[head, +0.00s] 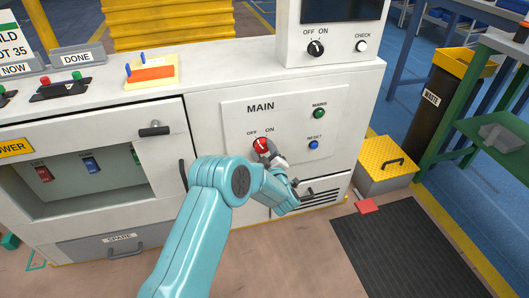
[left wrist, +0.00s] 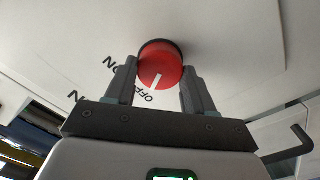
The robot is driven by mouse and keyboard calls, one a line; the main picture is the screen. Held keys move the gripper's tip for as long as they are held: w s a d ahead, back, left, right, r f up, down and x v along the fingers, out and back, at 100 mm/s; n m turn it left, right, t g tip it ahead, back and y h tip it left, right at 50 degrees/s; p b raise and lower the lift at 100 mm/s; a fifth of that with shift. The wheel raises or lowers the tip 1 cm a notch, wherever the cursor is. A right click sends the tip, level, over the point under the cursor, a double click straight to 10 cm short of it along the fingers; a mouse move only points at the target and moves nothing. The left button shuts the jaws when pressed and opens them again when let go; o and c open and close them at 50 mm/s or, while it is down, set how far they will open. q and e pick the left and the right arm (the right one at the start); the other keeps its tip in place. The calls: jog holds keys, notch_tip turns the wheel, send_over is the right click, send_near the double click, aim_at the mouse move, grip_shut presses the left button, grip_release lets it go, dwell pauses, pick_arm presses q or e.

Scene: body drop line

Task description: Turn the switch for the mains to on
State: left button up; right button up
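The mains switch is a round red knob (head: 261,146) on the white MAIN panel (head: 240,118), with OFF printed at its upper left and ON at its upper right. Its white mark points toward OFF. In the left wrist view the red knob (left wrist: 160,66) sits between the two fingers, its mark toward the OFF lettering. My left gripper (head: 268,152) is at the knob from the lower right, and in the left wrist view its fingers (left wrist: 160,78) lie against both sides of the knob. My right gripper is not in view.
A green MAINS lamp (head: 319,113) and a blue RESET button (head: 313,145) sit right of the knob. Another OFF/ON switch (head: 316,48) and a CHECK button (head: 361,46) are above. A dark door handle (head: 183,175) sticks out at left. A yellow-topped box (head: 386,160) stands at right.

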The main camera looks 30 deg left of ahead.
pick_arm(q)
jog(key=c, duration=0.3)
jog(key=shift+c, duration=0.2)
jog(key=m, duration=0.5)
jog(key=shift+m+p, duration=0.35)
jog(key=shift+m, duration=0.05)
jog(key=m+p, duration=0.1)
jog(key=m, duration=0.4)
jog(key=shift+f+m, duration=0.1)
jog(key=shift+m, duration=0.6)
jog(key=o, duration=1.1)
jog(key=shift+c, duration=0.2)
jog(key=shift+d, duration=0.1)
